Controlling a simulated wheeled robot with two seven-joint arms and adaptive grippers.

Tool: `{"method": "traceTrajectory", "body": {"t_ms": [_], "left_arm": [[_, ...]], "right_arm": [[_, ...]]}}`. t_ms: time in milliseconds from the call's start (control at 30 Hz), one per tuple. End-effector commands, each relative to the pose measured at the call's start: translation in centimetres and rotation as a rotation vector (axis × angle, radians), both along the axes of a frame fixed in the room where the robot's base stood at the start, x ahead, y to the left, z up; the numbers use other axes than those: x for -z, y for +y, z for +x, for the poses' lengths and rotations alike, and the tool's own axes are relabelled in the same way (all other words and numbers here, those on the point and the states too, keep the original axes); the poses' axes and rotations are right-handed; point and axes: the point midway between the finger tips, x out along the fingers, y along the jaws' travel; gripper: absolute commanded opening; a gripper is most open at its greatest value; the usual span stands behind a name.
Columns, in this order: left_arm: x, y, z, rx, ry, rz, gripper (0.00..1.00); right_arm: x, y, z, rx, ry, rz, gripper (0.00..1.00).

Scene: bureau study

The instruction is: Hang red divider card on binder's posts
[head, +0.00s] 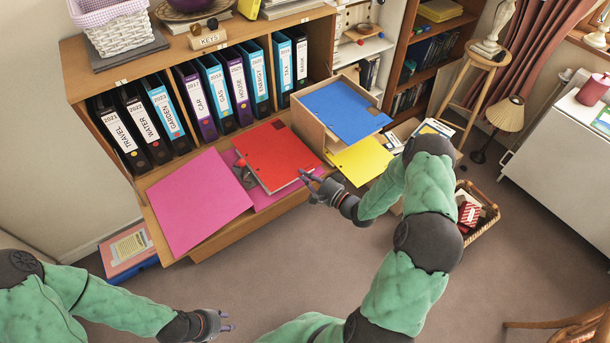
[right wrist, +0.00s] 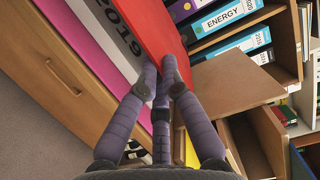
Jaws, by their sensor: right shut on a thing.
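A pink binder (head: 196,203) lies open on the pulled-out board below the shelf. Its spine label reading 2019 (right wrist: 116,32) shows in the right wrist view. The red divider card (head: 272,150) is over the binder's right half, with a dark patch near its far corner. The binder's posts are not clear; a small grey piece shows beside the card's left edge. My right gripper (head: 314,186) is shut on the card's near right corner; the card (right wrist: 158,24) also shows between its fingers in the right wrist view. My left gripper (head: 224,325) is low over the floor, away from the binder, its fingers too small to judge.
A blue card (head: 345,108) lies on a wooden box (head: 308,128) right of the binder, with a yellow card (head: 361,160) below it. Upright binders (head: 160,110) fill the shelf behind. A basket (head: 486,211) stands on the floor at right. The floor in front is clear.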

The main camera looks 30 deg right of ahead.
Motion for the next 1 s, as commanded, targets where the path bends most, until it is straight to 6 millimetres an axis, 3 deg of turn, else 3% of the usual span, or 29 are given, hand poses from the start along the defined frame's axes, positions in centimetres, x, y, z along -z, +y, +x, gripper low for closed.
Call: {"method": "traceTrajectory", "body": {"t_ms": [1000], "left_arm": [[0.8, 0.0, 0.0, 0.000, 0.000, 0.000, 0.36]], "right_arm": [[1.1, 0.0, 0.0, 0.000, -0.001, 0.000, 0.00]]}}
